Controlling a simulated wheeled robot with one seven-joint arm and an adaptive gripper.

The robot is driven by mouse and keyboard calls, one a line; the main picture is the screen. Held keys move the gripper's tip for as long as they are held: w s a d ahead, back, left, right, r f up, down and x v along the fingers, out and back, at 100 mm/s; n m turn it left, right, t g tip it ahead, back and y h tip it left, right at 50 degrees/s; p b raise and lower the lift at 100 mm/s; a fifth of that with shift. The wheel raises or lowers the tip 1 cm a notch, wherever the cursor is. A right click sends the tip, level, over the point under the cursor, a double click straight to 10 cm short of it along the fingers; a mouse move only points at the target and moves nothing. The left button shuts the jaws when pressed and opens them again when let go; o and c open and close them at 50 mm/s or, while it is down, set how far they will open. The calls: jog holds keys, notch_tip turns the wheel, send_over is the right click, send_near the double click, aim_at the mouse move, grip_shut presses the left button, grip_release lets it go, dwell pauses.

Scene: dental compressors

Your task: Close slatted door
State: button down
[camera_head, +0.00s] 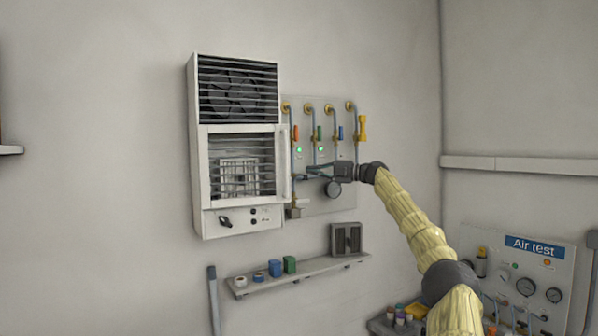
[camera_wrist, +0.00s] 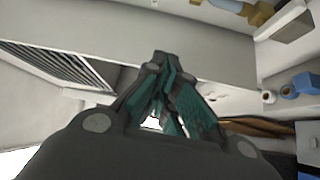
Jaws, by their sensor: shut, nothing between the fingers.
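The slatted door (camera_head: 205,165) is a white frame with dark slats on the lower front of a white wall cabinet (camera_head: 200,220). Its right edge, with an upright handle (camera_head: 284,162), reaches past the cabinet's right side, so it looks slightly ajar. My gripper (camera_head: 308,172) is shut and empty, just right of the door's handle edge, in front of the pipe panel. I cannot tell whether it touches the door. In the wrist view, my gripper's closed fingers (camera_wrist: 162,62) point away from me, and a slatted surface (camera_wrist: 55,65) shows to their left.
A panel (camera_head: 335,205) with pipes, valves and a gauge (camera_head: 332,188) is right beside the cabinet, close behind my gripper. Below, a shelf (camera_head: 325,264) holds small jars and a grey box (camera_head: 346,238). An "Air test" panel (camera_head: 500,265) stands at the right. The wall left of the cabinet is clear.

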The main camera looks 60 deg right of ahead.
jog(key=shift+m, duration=0.5)
jog(key=d+f, duration=0.1)
jog(key=f, duration=0.1)
jog(key=d+f, duration=0.2)
jog(key=shift+w+f+p, duration=0.2)
jog(key=shift+p, duration=0.1)
jog(key=shift+d, duration=0.15)
jog(key=shift+s+d+f+h, duration=0.15)
jog(key=shift+d+f, duration=0.25)
jog(key=shift+f, duration=0.15)
jog(key=shift+s+d+f+h, duration=0.1)
jog(key=shift+d+f+h, duration=0.05)
jog(key=shift+d+f, duration=0.35)
